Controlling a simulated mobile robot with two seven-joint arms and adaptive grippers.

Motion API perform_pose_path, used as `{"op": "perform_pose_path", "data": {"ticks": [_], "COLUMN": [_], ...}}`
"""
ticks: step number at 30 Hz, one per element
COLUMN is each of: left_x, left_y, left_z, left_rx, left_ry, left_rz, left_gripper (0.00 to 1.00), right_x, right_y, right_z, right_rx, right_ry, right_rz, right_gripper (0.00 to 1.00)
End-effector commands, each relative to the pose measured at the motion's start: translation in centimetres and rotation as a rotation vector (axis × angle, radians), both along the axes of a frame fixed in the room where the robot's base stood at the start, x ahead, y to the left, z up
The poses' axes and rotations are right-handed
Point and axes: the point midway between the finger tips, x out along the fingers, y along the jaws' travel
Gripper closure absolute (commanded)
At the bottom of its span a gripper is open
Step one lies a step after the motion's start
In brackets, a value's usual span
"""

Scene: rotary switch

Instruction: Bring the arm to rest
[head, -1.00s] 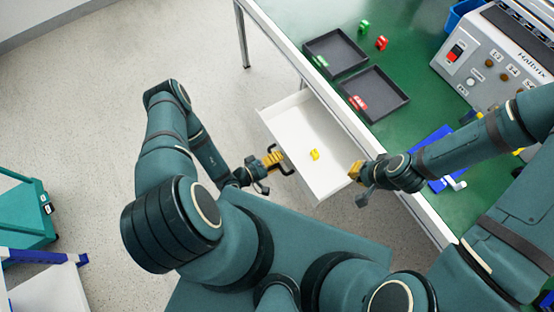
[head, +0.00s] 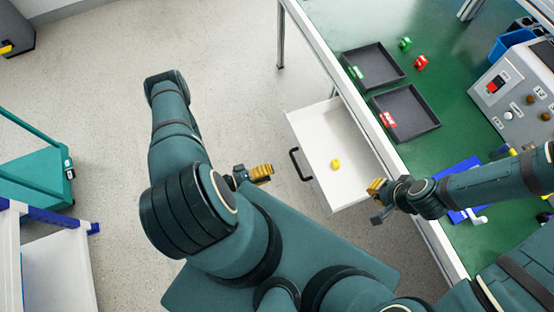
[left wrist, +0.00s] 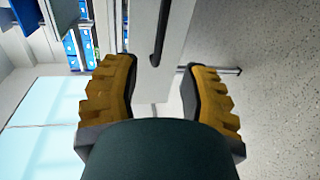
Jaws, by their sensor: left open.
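My left gripper (head: 254,173) has yellow fingers and is held left of the open white drawer (head: 318,185), apart from its black handle (head: 299,165). In the left wrist view the two yellow fingers of my left gripper (left wrist: 160,95) are spread with nothing between them. The dark handle (left wrist: 160,35) shows beyond the fingertips there. My right gripper (head: 377,188) is at the right side of the drawer, over or beside its edge; its fingers are too small to tell open from shut.
On the green table (head: 437,148) are two dark trays (head: 409,110), green and red pieces, and a grey switch box (head: 515,90). A teal cart (head: 38,174) stands at the far left. The floor between is clear.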

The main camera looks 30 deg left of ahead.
Motion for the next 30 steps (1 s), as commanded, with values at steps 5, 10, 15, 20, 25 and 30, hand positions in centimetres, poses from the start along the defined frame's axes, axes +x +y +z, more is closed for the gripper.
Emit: {"op": "perform_pose_path", "data": {"ticks": [5,10,15,20,25,30], "left_x": [-0.4,-0.4,-0.4,-0.4,-0.1,-1.8], "left_y": [0.3,0.2,0.2,0.2,-2.3,-7.4], "left_z": [0.1,0.1,0.1,0.1,1.5,4.6], "left_rx": [-0.001,-0.001,-0.001,-0.002,-0.082,-0.171], "left_ry": [0.001,0.001,0.001,0.002,0.073,0.317], "left_rz": [0.000,0.000,0.000,-0.004,-0.153,-0.531], "left_gripper": [0.57,0.57,0.57,0.57,0.57,0.57], "right_x": [0.0,0.0,0.0,0.0,0.0,-0.1], "right_y": [0.0,0.0,0.0,0.0,0.0,0.0], "right_z": [0.0,0.0,0.0,0.0,-0.1,-0.4], "right_rx": [0.000,0.000,0.000,0.000,0.000,0.000], "right_ry": [0.000,0.000,0.000,0.000,0.001,0.002], "right_rz": [0.000,0.000,0.000,0.000,0.000,0.002], "right_gripper": [1.00,1.00,1.00,1.00,1.00,1.00]}}
